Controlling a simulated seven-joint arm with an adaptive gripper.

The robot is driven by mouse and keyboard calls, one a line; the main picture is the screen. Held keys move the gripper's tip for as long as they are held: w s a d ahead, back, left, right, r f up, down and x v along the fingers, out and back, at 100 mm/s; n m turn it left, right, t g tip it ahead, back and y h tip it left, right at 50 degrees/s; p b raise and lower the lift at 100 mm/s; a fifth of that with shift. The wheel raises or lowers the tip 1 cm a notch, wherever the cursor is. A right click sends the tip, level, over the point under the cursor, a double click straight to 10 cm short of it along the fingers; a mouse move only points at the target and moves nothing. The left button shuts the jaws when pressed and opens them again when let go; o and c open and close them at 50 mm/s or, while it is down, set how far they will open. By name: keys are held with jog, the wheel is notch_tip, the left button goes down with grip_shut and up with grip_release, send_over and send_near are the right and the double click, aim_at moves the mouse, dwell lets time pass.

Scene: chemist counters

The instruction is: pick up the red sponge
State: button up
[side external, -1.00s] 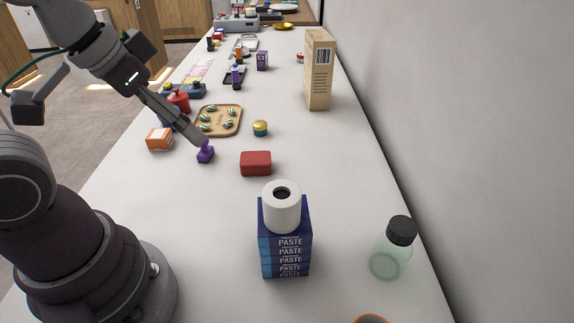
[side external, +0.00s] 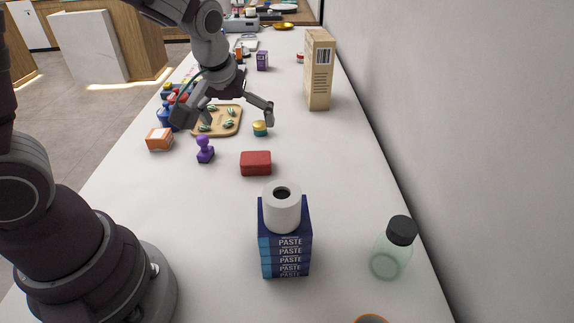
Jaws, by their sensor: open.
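The red sponge (side external: 256,163) is a small rounded red block lying flat on the white counter, near the middle of the side external view. My gripper (side external: 226,126) is open, its two fingers spread wide. It is above the counter, up and to the left of the sponge in the picture, apart from it. The sponge is fully visible.
A purple stamp-like piece (side external: 205,150) stands left of the sponge, and an orange box (side external: 159,139) farther left. A gold-and-teal jar (side external: 260,128) and wooden tray (side external: 236,112) lie beyond. Blue PASTE boxes (side external: 285,250) carry a white roll (side external: 282,208) in front. Counter is clear right of the sponge.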

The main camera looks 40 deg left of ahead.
jog(key=n+y, duration=0.1)
jog(key=n, duration=0.1)
send_near(255, 158)
jog(key=shift+g, duration=0.4)
jog(key=x, duration=0.4)
jog(key=shift+s+f, duration=0.1)
jog(key=shift+f, duration=0.35)
jog(key=x, duration=0.3)
jog(key=w+x, duration=0.1)
jog(key=x, duration=0.1)
jog(key=shift+w+a+f, duration=0.15)
jog(key=shift+w+a, duration=0.05)
jog(key=c, duration=0.7)
